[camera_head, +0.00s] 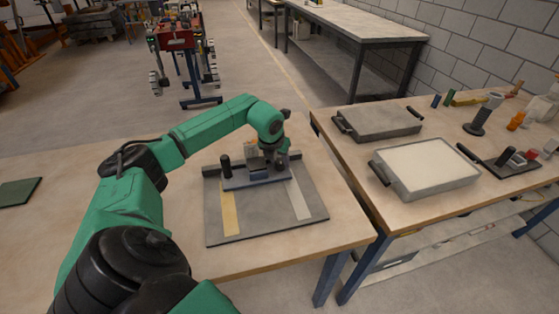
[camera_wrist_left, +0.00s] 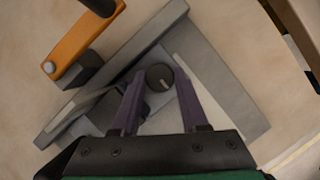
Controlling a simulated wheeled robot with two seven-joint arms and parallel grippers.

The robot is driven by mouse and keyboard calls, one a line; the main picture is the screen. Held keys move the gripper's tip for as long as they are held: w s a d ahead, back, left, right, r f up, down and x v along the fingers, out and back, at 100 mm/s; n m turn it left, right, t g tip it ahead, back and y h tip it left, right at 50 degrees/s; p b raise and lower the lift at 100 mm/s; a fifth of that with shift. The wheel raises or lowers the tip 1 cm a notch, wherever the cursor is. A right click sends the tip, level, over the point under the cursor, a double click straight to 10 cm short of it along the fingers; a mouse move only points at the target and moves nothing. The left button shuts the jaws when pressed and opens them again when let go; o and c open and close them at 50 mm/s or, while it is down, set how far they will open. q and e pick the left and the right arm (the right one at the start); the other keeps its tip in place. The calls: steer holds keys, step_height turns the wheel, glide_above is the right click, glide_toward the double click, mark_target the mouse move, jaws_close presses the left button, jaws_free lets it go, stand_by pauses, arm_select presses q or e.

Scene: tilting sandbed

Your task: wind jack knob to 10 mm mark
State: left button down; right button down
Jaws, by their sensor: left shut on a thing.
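The jack knob (camera_wrist_left: 160,76) is a round dark knob with a pale line on its top, seen from above in the left wrist view. My left gripper (camera_wrist_left: 158,74) has one purple finger on each side of it and is shut on it. In the head view my left gripper (camera_head: 275,162) points down at the far right part of a blue-grey bar (camera_head: 245,180) on a dark grey base plate (camera_head: 265,218), hiding the knob there. A black post (camera_head: 226,168) stands at the bar's left end. I cannot read any millimetre mark. My right gripper is not in view.
The plate carries a yellow strip (camera_head: 229,212) and a pale strip (camera_head: 299,199). An orange part (camera_wrist_left: 84,38) lies close by in the wrist view. The right table holds two trays, one with a pale filling (camera_head: 428,164). Bare wood surrounds the plate's front.

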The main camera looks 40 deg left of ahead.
arm_select(q)
steer(key=m+h+b, duration=0.1)
steer(key=m+b, duration=0.1)
steer(key=m, duration=0.1)
steer(key=shift+a+f, duration=0.15)
steer(key=m+h+b, duration=0.1)
steer(key=m, duration=0.3)
steer(key=shift+a+h, duration=0.1)
steer(key=shift+h, duration=0.3)
steer(key=m, duration=0.2)
steer(key=m+h, duration=0.1)
steer(key=shift+w+a+r+m, duration=0.1)
steer(key=shift+r+m, duration=0.1)
steer(key=shift+m, duration=0.2)
steer(key=m+g+h, duration=0.1)
steer(key=m, duration=0.2)
steer(key=shift+w+m, duration=0.1)
steer(key=shift+m, duration=0.2)
steer(key=shift+w+a+m+g+h, duration=0.1)
steer(key=shift+m+g+h, duration=0.3)
steer(key=shift+m, duration=0.85)
steer(key=shift+m+g+h, duration=0.1)
steer(key=shift+m+g, duration=0.6)
steer(key=shift+m, duration=0.55)
steer(key=shift+c, duration=2.1)
jaws_free()
